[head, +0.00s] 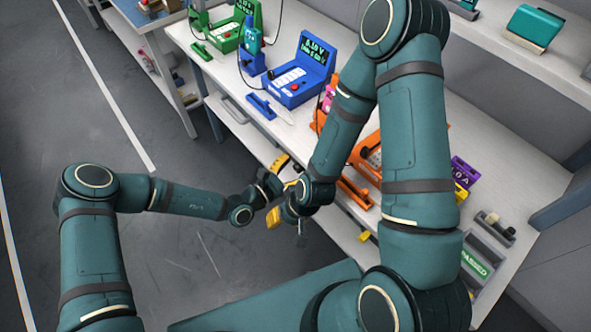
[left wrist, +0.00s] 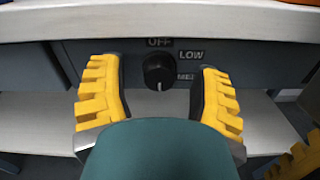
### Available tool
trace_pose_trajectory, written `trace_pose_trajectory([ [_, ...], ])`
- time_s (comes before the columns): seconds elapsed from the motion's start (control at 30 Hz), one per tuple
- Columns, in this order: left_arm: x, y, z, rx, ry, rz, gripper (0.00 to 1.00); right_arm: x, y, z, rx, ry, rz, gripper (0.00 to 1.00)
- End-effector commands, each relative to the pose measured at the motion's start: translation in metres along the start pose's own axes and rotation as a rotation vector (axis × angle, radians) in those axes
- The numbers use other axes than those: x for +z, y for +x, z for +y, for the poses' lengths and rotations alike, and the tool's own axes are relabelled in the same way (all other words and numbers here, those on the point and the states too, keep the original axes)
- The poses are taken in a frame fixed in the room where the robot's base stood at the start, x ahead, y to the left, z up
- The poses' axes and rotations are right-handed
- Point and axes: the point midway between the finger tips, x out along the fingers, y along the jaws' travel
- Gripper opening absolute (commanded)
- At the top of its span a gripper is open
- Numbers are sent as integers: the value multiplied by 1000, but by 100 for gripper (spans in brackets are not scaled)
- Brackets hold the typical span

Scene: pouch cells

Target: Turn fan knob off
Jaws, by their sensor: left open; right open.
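The fan knob (left wrist: 158,72) is a round black dial on a dark grey panel under the bench edge, seen in the left wrist view. Labels OFF, LOW and a partly hidden MED stand around it. Its white mark is at the bottom, away from OFF. My left gripper (left wrist: 160,66) is open, one yellow finger on each side of the knob with gaps between; the teal gripper body fills the lower middle. In the head view my left gripper (head: 283,168) is at the bench front, and the knob is not visible. My right gripper (head: 284,213) is open and empty, just below it.
The white bench top (head: 225,68) overhangs the panel. On it stand a green meter (head: 228,33), a blue meter (head: 300,75) and orange equipment (head: 368,155), partly behind my right arm. A lower shelf (left wrist: 40,112) runs beneath. Grey floor at the left is clear.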

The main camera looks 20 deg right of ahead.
Motion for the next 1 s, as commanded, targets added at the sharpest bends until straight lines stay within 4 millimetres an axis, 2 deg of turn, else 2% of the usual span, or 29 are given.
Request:
trace_pose_trajectory([
  [0.33,0,3,0,0,0,1,62,0,0,0,0,0,1,47],
  [0.47,0,2,0,0,0,1,17,0,0,0,0,0,1,47],
  [0.5,0,2,0,0,0,1,2,0,0,0,0,0,1,47],
  [0.53,0,2,0,0,0,1,0,0,0,0,0,0,1,47],
  [0.83,1,2,0,0,-24,0,0,0,-3,-1,0,0,-1,47],
  [1.0,2,3,0,0,-102,0,0,1,-11,-4,0,1,-4,47],
])
